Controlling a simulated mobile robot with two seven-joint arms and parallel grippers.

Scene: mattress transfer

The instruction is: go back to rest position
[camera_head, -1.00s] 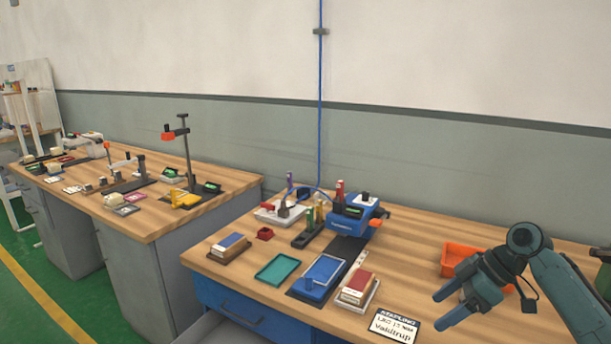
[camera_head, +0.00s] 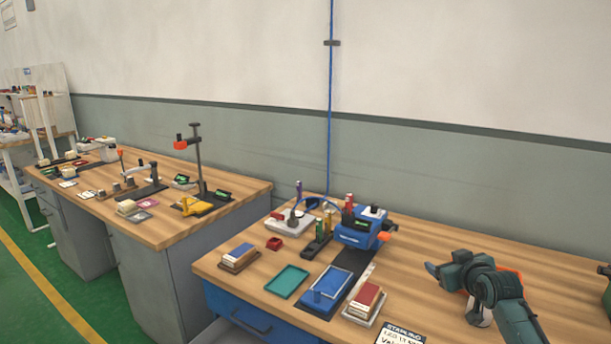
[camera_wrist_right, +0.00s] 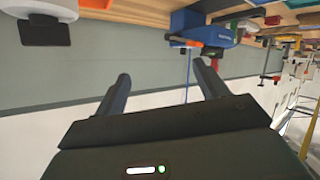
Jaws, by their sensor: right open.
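My right gripper (camera_head: 452,272) is above the right part of the near wooden table (camera_head: 420,245), pointing toward the back left. In the right wrist view its two fingers (camera_wrist_right: 160,85) are spread apart with nothing between them. It is well to the right of the blue machine (camera_head: 360,230) and touches no object that I can make out. The orange tray (camera_head: 513,272) is partly hidden behind my right arm. My left gripper is in neither view.
The near table holds a teal tray (camera_head: 287,281), a blue tray (camera_head: 324,288), stacked red-topped blocks (camera_head: 367,298) and a label card (camera_head: 400,336). A second table (camera_head: 150,232) with tools stands to the left. The wall is behind; green floor is open at left.

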